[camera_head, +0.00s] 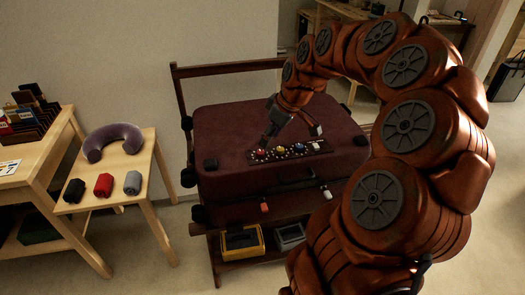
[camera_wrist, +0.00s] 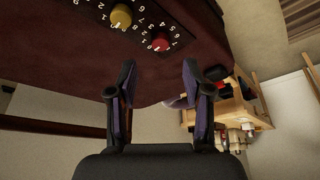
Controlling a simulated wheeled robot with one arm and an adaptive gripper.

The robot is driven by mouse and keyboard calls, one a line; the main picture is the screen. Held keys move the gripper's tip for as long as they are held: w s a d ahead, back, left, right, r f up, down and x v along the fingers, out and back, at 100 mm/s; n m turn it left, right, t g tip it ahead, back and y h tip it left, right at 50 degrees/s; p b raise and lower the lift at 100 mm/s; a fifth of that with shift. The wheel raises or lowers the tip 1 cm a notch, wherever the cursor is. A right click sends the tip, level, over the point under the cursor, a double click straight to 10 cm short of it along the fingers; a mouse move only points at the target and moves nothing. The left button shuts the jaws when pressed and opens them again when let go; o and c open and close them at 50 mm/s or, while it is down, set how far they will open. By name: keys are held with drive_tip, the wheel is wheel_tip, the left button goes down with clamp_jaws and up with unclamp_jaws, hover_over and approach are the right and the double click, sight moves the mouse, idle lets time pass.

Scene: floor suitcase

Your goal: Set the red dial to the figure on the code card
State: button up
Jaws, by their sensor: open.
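The red dial (camera_wrist: 161,42) sits at the end of a dark numbered dial strip on the suitcase top, next to a yellow dial (camera_wrist: 121,16). It also shows small at the left end of the strip in the head view (camera_head: 262,153). Its white pointer mark is too small to read surely against the figures. My gripper (camera_wrist: 158,78) is open and empty, with the red dial beyond its fingertips and apart from them. In the head view my gripper (camera_head: 271,130) is over the suitcase top, close behind the strip. A white card (camera_head: 9,167) at the left desk bears a figure resembling 7.
The maroon suitcase (camera_head: 225,125) lies on a dark wooden rack (camera_head: 228,69) by the wall. A stool (camera_head: 133,163) at left holds a purple neck pillow (camera_head: 113,139) and rolled cloths. A yellow bin (camera_head: 242,243) stands below. Floor is clear between stool and rack.

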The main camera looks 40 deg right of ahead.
sight(261, 152)
drive_tip(key=x, duration=0.6)
drive_tip(key=shift+w+a+f, duration=0.1)
drive_tip(key=shift+f, duration=0.15)
clamp_jaws()
